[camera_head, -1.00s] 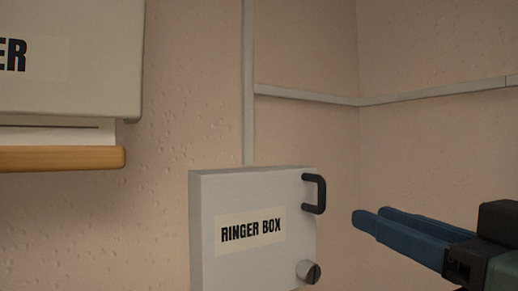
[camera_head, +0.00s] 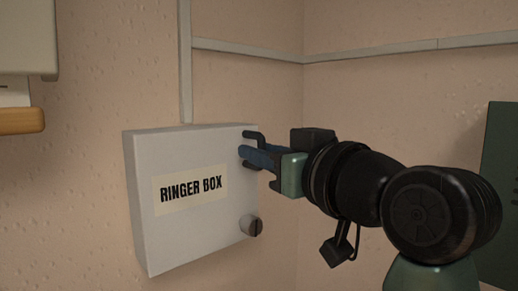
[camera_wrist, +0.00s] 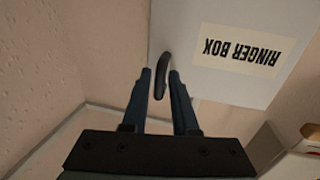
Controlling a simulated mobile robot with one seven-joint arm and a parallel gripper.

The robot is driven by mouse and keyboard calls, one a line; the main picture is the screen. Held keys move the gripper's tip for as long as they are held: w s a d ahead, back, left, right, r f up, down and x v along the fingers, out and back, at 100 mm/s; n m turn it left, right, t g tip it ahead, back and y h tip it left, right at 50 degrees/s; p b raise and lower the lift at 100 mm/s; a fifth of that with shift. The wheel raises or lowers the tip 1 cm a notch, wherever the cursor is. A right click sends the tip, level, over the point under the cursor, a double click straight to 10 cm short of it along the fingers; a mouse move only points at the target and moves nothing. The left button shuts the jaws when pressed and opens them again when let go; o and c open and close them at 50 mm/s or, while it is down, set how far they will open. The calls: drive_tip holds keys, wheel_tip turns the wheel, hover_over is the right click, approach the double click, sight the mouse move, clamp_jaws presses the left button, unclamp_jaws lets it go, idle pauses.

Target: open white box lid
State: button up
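The white box (camera_head: 150,215), labelled "RINGER BOX", is on the wall left of centre in the head view, its lid (camera_head: 205,230) shut. In the wrist view the handle (camera_wrist: 163,68) lies between the fingertips of my gripper (camera_wrist: 160,74), which are apart with a small gap on the left. The lid (camera_wrist: 195,30) appears upside down there.
A grey conduit (camera_head: 186,80) runs down the wall above the box and branches right. A wooden ledge (camera_head: 22,121) is at the far left, under another box. A dark green panel (camera_head: 500,190) stands at the right edge.

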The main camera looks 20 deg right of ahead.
drive_tip(key=shift+w, duration=0.2)
clamp_jaws()
idle(1.3)
